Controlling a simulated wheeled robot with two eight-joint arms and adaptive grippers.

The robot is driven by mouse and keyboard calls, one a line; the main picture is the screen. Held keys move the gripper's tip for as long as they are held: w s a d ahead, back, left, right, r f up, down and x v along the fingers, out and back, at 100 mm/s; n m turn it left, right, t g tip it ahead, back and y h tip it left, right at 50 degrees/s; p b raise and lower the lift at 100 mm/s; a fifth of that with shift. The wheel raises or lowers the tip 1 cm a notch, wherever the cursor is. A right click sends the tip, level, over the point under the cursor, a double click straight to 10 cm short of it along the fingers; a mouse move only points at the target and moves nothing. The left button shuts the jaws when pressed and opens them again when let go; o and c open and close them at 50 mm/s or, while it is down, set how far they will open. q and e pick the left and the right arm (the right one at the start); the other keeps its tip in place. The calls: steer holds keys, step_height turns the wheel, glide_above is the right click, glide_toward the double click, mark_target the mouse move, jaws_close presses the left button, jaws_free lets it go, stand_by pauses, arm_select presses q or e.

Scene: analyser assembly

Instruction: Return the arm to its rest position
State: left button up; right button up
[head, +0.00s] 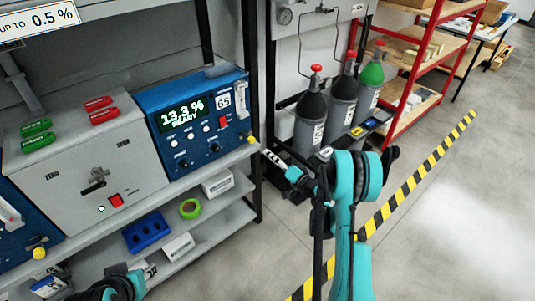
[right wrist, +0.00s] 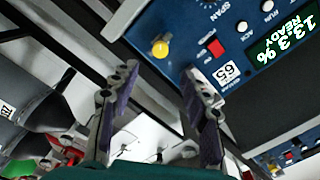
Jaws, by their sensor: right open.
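My right arm (head: 350,200) comes up from the bottom of the head view, and its gripper (head: 272,160) is in front of the rack post, right of the blue analyser (head: 197,123). In the right wrist view the two fingers of the right gripper (right wrist: 160,85) are spread with nothing between them. The analyser's panel, with a red button and yellow knob, shows behind them, apart as far as I can tell. The analyser display reads 13.3 % READY. Part of my left arm (head: 115,288) shows at the bottom left; its finger opening is not clear.
A grey box (head: 85,160) with a lever stands beside the analyser, with green and red pieces on top. A lower shelf (head: 205,235) holds a blue holder and green ring. Gas cylinders (head: 310,122) and a red shelf unit (head: 405,115) stand behind.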

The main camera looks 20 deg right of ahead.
steer(key=shift+r, duration=0.1)
stand_by(0.4)
steer(key=s+a+r+n+g, duration=0.5)
steer(key=s+a+r+g, duration=0.2)
steer(key=s+a+r, duration=0.45)
steer(key=s+f+n+g+h, duration=0.2)
steer(key=s+h, duration=0.4)
steer(key=s, duration=1.7)
steer(key=shift+d+f+g, duration=0.15)
steer(key=shift+d+g, duration=0.1)
steer(key=shift+g, duration=0.25)
